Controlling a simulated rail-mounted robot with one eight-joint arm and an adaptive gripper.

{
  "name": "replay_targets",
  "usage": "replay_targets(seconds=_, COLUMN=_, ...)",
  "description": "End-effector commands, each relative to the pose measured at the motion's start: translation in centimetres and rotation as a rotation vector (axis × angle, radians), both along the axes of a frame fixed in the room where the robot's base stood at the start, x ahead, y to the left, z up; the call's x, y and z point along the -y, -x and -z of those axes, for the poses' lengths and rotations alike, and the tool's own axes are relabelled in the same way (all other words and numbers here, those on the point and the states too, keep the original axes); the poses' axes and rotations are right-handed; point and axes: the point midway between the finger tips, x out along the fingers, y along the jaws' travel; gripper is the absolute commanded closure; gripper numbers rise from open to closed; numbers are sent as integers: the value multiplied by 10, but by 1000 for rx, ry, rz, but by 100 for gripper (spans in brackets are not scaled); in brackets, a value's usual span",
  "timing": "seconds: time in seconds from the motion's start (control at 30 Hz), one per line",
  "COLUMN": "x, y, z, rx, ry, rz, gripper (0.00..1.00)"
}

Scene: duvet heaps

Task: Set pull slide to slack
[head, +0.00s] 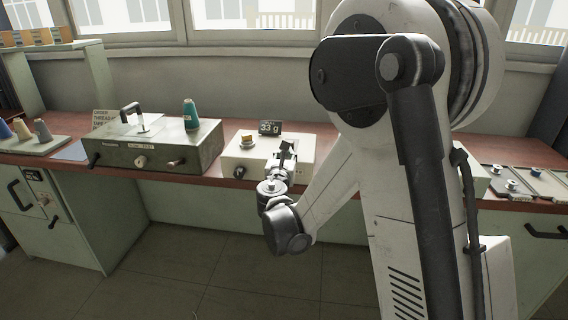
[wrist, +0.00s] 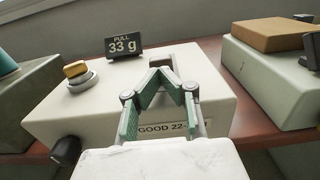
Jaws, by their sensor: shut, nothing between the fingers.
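The pull tester is a cream box (head: 238,158) on the red-brown bench; it also fills the middle of the wrist view (wrist: 95,105). Its dark display (head: 269,128) reads 33 g, and in the wrist view the display (wrist: 124,45) reads "PULL 33 g". A label (wrist: 172,128) on the front begins "GOOD 22-", its end hidden by a finger. My gripper (wrist: 160,74) is over the box with its fingertips together and nothing between them. A dark slot or bar (wrist: 176,56) shows just behind the fingertips. I cannot make out the slide or whether a fingertip touches it.
A yellow-topped metal disc (wrist: 77,73) sits on the box's left, with a black knob (wrist: 65,151) on its front. An olive machine (head: 155,147) with a teal spool (head: 191,115) stands left. Another pale box (wrist: 262,68) with a brown block stands right.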

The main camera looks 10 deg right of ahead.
Motion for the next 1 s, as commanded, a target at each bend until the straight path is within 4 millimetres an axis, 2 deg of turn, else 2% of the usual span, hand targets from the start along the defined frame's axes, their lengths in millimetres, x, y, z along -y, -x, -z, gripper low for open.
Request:
replay_targets(seconds=0.2, x=6, y=-15, z=0, rx=0, ry=0, rz=0, gripper=100)
replay_targets(seconds=0.6, x=7, y=-17, z=0, rx=0, ry=0, rz=0, gripper=100)
replay_targets(seconds=0.83, x=16, y=-42, z=0, rx=0, ry=0, rz=1, gripper=100)
replay_targets(seconds=1.0, x=17, y=-43, z=0, rx=0, ry=0, rz=0, gripper=100)
